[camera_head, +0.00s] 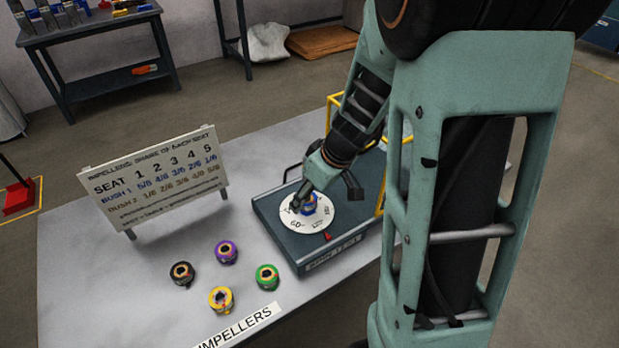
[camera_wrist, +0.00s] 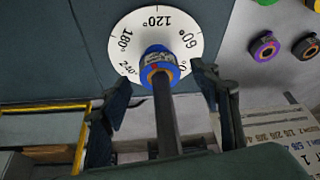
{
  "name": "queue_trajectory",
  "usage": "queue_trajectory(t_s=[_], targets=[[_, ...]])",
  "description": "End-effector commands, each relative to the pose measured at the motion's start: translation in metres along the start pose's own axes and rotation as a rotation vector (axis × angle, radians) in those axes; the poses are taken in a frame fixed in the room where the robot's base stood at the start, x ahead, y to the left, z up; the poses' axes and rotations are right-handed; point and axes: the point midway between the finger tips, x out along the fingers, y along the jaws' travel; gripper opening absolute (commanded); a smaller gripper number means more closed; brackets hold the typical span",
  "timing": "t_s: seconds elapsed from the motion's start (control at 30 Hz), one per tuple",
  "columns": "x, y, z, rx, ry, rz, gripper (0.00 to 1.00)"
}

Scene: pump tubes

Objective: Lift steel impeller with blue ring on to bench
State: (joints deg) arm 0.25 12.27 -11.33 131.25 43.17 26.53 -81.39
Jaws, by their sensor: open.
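The steel impeller with the blue ring (camera_head: 310,203) sits at the middle of a white degree dial (camera_head: 318,222) on the dark pump unit (camera_head: 283,240). In the wrist view the blue ring (camera_wrist: 155,56) shows with an orange-brown centre, and a dark upright bar (camera_wrist: 167,125) runs from that centre toward the camera. My gripper (camera_head: 305,196) is down at the impeller. In the wrist view its two fingers stand apart on either side of the ring, open. Whether a finger touches the ring I cannot tell.
Black (camera_head: 182,273), purple (camera_head: 227,252), yellow (camera_head: 221,299) and green (camera_head: 267,277) ringed impellers stand on the pale bench (camera_head: 80,290), left of the unit. A seat sign (camera_head: 157,183) stands behind them. A yellow frame (camera_head: 335,100) rises behind my gripper. Bare bench lies around the impellers.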

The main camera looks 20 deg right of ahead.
Motion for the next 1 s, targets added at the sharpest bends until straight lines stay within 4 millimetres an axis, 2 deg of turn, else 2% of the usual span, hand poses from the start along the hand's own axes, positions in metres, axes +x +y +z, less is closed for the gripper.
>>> queue_trajectory(t_s=[0.13, 0.43, 0.87, 0.9, 1.0], targets=[[0.0094, -0.0004, 0.0002, 0.001, 0.000, -0.001, 0.57], [0.0100, -0.0001, -0.0002, 0.000, 0.000, 0.000, 0.56], [0.0098, 0.0000, -0.0002, 0.001, 0.000, 0.000, 0.08], [0.0098, 0.0000, -0.0002, 0.001, 0.000, 0.000, 0.33], [0.0098, -0.0001, -0.0002, 0.001, 0.000, 0.000, 0.22]])
